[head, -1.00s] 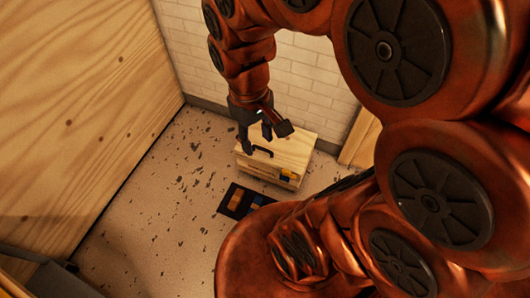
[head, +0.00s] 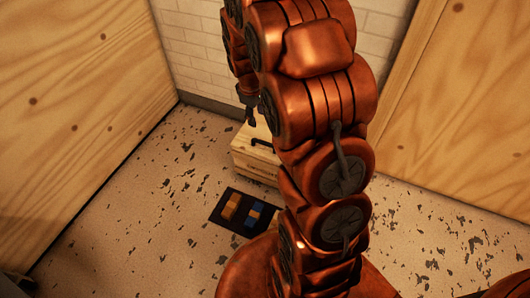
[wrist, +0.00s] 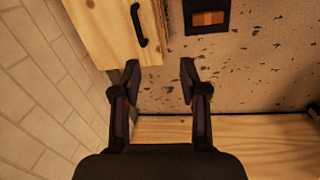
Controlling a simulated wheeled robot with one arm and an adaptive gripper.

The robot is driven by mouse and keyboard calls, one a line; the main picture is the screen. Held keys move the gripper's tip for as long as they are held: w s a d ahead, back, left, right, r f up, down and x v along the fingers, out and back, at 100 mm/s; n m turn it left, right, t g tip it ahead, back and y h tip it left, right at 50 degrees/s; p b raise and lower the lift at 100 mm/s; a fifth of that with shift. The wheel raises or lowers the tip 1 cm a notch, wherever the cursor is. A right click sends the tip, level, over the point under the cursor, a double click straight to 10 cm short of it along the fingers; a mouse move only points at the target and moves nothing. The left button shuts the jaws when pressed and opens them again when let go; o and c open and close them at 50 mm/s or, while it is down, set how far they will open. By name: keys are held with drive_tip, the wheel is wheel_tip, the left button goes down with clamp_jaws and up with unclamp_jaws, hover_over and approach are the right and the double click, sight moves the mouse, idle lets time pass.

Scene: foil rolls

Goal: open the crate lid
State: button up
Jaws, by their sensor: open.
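The pale wooden crate (head: 252,162) stands on the floor near the brick wall, its right part hidden behind my arm in the head view. Its lid looks closed and carries a dark handle (head: 263,145). In the wrist view the crate's wooden top (wrist: 105,30) is at the upper left, with the handle (wrist: 139,27) near its right edge. My gripper (wrist: 160,72) is open, with nothing between its fingers. The handle lies ahead of the left fingertip and apart from it. In the head view my gripper (head: 249,116) is at the crate's far side.
A dark mat (head: 221,217) with orange and blue blocks lies on the floor in front of the crate. Tall wooden panels stand at left (head: 75,110) and right (head: 460,110), with a brick wall (head: 190,55) behind. The speckled floor at left is clear.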

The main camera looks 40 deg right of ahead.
drive_tip(key=n+b, duration=0.2)
drive_tip(key=b, duration=0.6)
hover_over(265, 143)
drive_tip(key=a, duration=0.1)
wheel_tip(265, 143, down, 18)
drive_tip(key=shift+t, duration=0.3)
drive_tip(key=f+b, duration=0.1)
drive_tip(key=f, duration=0.1)
drive_tip(key=f+b, duration=0.1)
drive_tip(key=f, duration=0.1)
drive_tip(key=d+f+b, duration=0.1)
drive_tip(key=f, duration=0.1)
drive_tip(key=shift+f, duration=0.4)
clamp_jaws()
